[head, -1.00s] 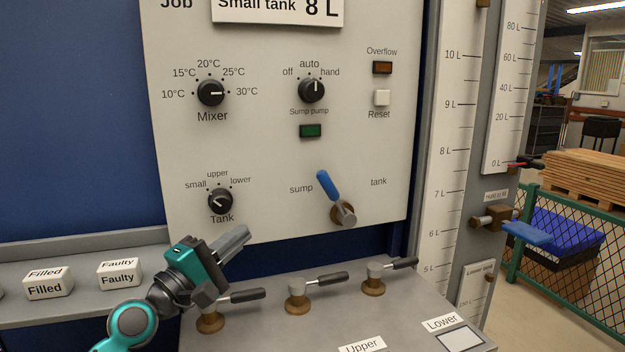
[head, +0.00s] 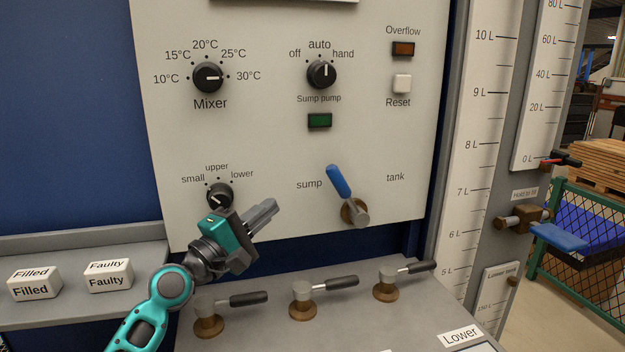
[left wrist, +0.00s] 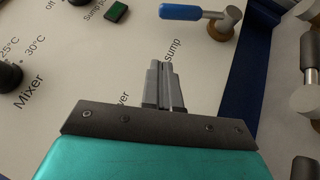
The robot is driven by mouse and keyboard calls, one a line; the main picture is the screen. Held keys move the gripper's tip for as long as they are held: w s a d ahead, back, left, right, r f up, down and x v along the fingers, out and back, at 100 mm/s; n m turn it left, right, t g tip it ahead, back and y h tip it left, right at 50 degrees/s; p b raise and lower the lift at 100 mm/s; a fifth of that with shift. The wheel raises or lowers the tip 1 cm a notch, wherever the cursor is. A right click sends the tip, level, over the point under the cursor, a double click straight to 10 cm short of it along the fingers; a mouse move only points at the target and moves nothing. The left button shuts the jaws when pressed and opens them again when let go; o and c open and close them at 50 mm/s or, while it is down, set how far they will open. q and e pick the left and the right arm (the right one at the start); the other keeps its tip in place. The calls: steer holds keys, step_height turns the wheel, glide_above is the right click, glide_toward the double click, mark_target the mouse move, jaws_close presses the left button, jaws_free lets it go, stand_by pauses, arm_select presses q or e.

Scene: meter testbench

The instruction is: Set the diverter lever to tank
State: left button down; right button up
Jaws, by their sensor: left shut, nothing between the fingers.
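The diverter lever (head: 340,183) has a blue handle on a brass and grey pivot, low on the white panel. Its handle points up and to the left, toward the "sump" label (head: 309,184); the "tank" label (head: 395,177) is to its right. In the left wrist view the lever (left wrist: 190,13) is at the top, beyond the fingertips. My left gripper (head: 268,210) is shut and empty, in front of the panel, left of and slightly below the lever, apart from it. It also shows in the left wrist view (left wrist: 160,70). My right gripper is not in view.
The small tank selector knob (head: 219,195) is just above and left of my left gripper. Below stand several valves with dark handles, such as the middle one (head: 310,300). A blue-handled "Hold to fill" valve (head: 555,236) is at the right. The panel between gripper and lever is clear.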

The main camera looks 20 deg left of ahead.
mark_target(347, 195)
arm_select(q)
steer(key=x, duration=0.7)
steer(key=shift+r+p, duration=0.1)
steer(key=shift+p, duration=0.25)
steer(key=w+d+p, duration=0.1)
steer(key=d+r, duration=0.1)
steer(key=d, duration=0.1)
steer(key=shift+w+r+p, duration=0.1)
steer(key=shift+w+p, duration=0.25)
steer(key=shift+w, duration=0.05)
steer(key=shift+w+d, duration=0.2)
steer(key=shift+d, duration=0.25)
steer(key=shift+w+r, duration=0.1)
